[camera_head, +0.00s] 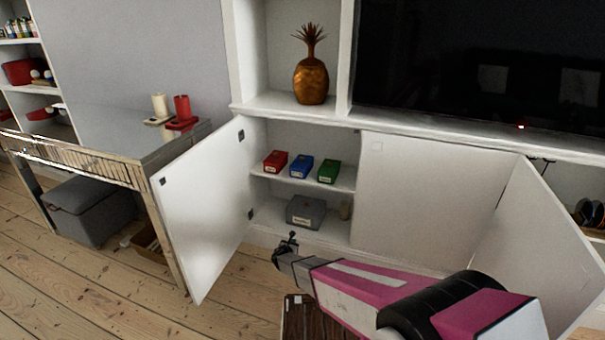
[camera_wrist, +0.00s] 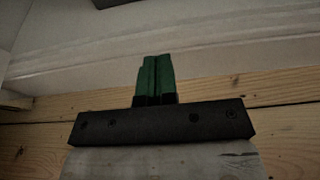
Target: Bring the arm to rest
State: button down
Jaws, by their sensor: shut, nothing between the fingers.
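My gripper (camera_head: 287,247) is at the end of my pink and grey arm, low in front of the open cabinet (camera_head: 305,133). In the wrist view my gripper (camera_wrist: 155,75) shows two green fingers pressed together with nothing between them. Behind the fingers are floorboards and a white base edge. My arm reaches in from the lower right and is extended forward. It hides part of the floor and the lower cabinet front.
The open left cabinet door (camera_head: 205,210) stands left of my gripper; another open door (camera_head: 540,240) is at right. Red (camera_head: 275,161), blue (camera_head: 301,166) and green (camera_head: 329,171) boxes sit on the shelf, a grey box (camera_head: 306,212) below. A side table (camera_head: 150,142) stands left.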

jog(key=s+d+r+m+g+h, duration=0.2)
jog(key=s+d+r+m+g, duration=0.2)
jog(key=s+d+r+m, duration=0.45)
jog(key=s+d+r+m+g+h, duration=0.2)
jog(key=s+d+r+m+g, duration=0.3)
jog(key=d+r+m, duration=0.65)
jog(key=s+d+r+m+g+y, duration=0.1)
jog(key=s+r+m+g+y, duration=0.1)
jog(key=s+r+m+y, duration=0.2)
jog(key=s+d+r+m+g+y, duration=0.2)
jog(key=s+r+m+y, duration=0.2)
jog(key=s+r+m, duration=0.4)
jog(key=s+r, duration=0.5)
jog(key=s, duration=0.2)
jog(key=shift+s+d+g+y, duration=0.3)
jog(key=shift+g+y, duration=0.1)
